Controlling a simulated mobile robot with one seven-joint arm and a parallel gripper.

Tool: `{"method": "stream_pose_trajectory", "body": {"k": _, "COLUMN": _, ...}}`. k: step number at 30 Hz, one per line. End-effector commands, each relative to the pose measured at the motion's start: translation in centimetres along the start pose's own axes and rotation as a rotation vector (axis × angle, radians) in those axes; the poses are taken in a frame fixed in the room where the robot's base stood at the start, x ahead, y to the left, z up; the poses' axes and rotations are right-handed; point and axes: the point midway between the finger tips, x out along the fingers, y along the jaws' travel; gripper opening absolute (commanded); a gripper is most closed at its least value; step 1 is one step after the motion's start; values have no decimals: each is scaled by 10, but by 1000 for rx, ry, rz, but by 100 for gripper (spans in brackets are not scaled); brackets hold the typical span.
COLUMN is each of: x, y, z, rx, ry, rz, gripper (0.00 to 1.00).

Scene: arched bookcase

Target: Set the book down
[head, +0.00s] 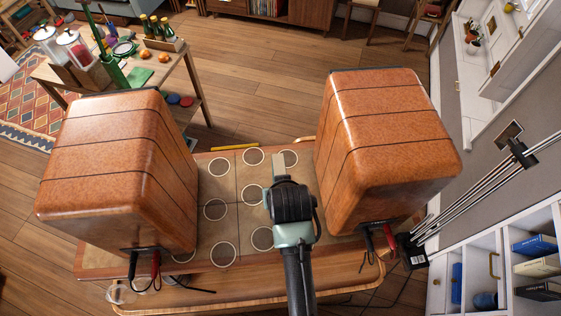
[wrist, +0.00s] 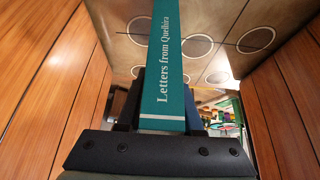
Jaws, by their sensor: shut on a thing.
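A teal book (wrist: 170,70) with "Letters from Quelhira" in white on its spine fills the middle of the wrist view. My gripper (wrist: 163,105) is shut on it, with a dark finger on each side. The book's far end reaches past the top of the wrist view. Below or behind it is a brown tiled tabletop (head: 222,235) with pale rings; I cannot tell whether the book touches it. In the head view my arm extends over this tabletop, between two wooden speakers, and my wrist hides most of the book.
Large wooden speakers stand at left (head: 120,170) and right (head: 385,150), with cables at their near sides. A white shelf (head: 500,245) with several books is at lower right. A cluttered side table (head: 182,70) stands at upper left.

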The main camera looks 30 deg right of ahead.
Motion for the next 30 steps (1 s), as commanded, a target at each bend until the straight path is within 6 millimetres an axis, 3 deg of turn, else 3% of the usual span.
{"method": "stream_pose_trajectory", "body": {"k": 9, "x": 2, "y": 0, "z": 0, "rx": 0, "ry": 3, "rz": 0, "gripper": 0}}
{"method": "stream_pose_trajectory", "body": {"k": 10, "x": 2, "y": 0, "z": 1, "rx": 0, "ry": 1, "rz": 0, "gripper": 38}}
{"method": "stream_pose_trajectory", "body": {"k": 15, "x": 2, "y": 0, "z": 1, "rx": -1, "ry": 0, "rz": 0, "gripper": 65}}
{"method": "stream_pose_trajectory", "body": {"k": 23, "x": 1, "y": 0, "z": 1, "rx": 0, "ry": 1, "rz": 0, "gripper": 65}}
{"method": "stream_pose_trajectory", "body": {"k": 30, "x": -16, "y": 0, "z": 0, "rx": -1, "ry": 3, "rz": 0, "gripper": 65}}
